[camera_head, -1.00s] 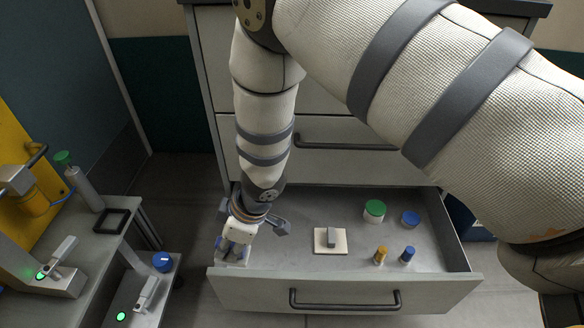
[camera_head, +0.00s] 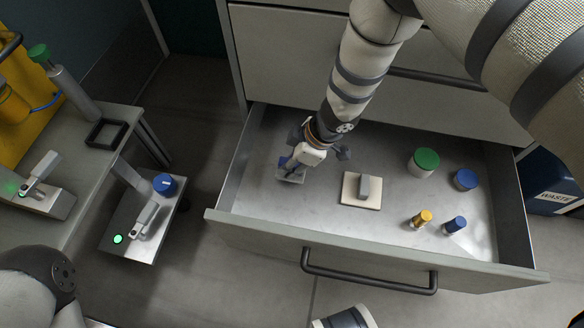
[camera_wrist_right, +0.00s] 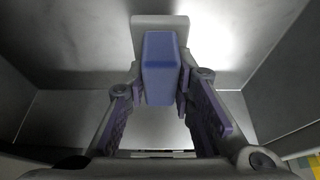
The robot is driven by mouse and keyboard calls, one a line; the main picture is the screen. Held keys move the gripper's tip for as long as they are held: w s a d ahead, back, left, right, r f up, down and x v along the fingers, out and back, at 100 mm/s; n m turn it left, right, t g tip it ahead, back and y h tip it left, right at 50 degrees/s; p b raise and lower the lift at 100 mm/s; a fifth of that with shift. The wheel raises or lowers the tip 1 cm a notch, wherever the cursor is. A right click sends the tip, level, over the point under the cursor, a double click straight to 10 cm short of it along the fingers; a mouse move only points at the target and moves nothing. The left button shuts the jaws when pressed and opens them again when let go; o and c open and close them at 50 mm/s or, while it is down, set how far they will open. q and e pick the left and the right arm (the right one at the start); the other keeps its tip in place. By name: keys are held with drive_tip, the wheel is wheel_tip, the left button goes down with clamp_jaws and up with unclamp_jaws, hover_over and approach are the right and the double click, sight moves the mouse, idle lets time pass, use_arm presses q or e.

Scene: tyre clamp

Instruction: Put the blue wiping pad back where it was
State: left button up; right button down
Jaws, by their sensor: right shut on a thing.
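The blue wiping pad has a blue block handle (camera_wrist_right: 161,68) on a flat grey base (camera_wrist_right: 150,22), seen in the right wrist view. In the head view its grey base (camera_head: 290,178) shows below my right gripper (camera_head: 296,160), inside the open drawer (camera_head: 330,235) near its left end. My right gripper is shut on the blue handle, with a finger on each side of it. I cannot tell whether the base touches the drawer floor. My left gripper is not in view.
To the pad's right stand a cream pad with a grey handle (camera_head: 362,190), a green-lidded jar (camera_head: 425,162), a blue round lid (camera_head: 466,179), a yellow bottle (camera_head: 421,218) and a blue bottle (camera_head: 455,225). A bench with a black square frame (camera_head: 106,133) is at left.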

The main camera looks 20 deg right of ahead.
wheel_tip(320, 180, down, 3)
drive_tip(key=shift+b, duration=0.35)
drive_tip(key=shift+r, duration=0.15)
drive_tip(key=c, duration=1.4)
unclamp_jaws()
drive_tip(key=shift+f, duration=0.2)
drive_tip(key=shift+o, duration=0.2)
